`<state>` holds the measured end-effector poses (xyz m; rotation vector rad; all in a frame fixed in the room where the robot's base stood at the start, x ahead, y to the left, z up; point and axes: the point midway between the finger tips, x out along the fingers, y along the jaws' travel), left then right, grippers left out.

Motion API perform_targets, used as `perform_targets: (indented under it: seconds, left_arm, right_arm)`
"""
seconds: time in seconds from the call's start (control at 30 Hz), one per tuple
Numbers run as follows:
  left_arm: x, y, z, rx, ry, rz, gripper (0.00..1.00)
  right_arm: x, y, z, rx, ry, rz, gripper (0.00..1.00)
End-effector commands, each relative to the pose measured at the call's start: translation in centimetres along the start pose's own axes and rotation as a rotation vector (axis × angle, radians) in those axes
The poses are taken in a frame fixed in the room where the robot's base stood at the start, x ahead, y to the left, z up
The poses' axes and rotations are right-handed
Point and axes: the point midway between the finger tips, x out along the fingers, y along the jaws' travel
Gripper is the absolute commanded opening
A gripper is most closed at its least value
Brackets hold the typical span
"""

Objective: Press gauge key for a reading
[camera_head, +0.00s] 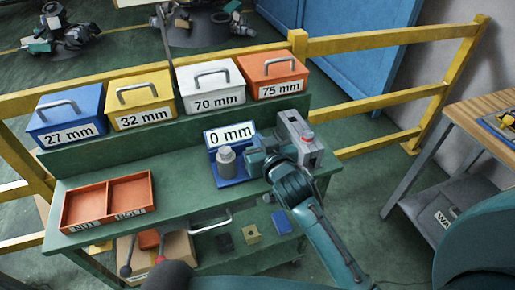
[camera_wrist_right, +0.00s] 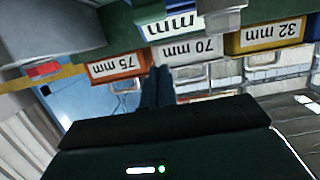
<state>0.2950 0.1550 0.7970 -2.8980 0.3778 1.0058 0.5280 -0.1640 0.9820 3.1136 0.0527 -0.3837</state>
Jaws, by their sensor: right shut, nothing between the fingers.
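The gauge's display (camera_head: 230,135) reads 0 mm and stands upright behind a blue base plate (camera_head: 236,181) on the green bench. A grey cylindrical metal part (camera_head: 226,161) sits on that plate. A grey block (camera_head: 310,153) with a red key (camera_head: 308,135) on it stands to the right of the display. In the right wrist view the red key (camera_wrist_right: 43,68) shows at the left, apart from the fingertips. My right gripper (camera_head: 258,150) is shut and empty, between the display and the grey block; its fingers (camera_wrist_right: 158,88) show better in the wrist view. My left gripper is not in view.
Blue (camera_head: 66,113), yellow (camera_head: 140,100), white (camera_head: 211,86) and orange (camera_head: 277,74) labelled boxes stand on the raised back shelf. An orange two-part tray (camera_head: 108,202) lies empty at the bench's left. Yellow rails (camera_head: 400,98) run behind. The bench between tray and gauge is clear.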

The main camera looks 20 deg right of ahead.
Motion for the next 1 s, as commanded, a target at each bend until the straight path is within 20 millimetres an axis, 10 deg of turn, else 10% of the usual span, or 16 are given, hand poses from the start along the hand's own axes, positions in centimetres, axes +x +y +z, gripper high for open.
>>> perform_targets:
  seconds: [1.0]
  left_arm:
    - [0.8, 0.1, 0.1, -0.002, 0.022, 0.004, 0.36]
  right_arm:
    - [2.9, 0.0, 6.6, 0.001, -0.003, 0.0, 0.0]
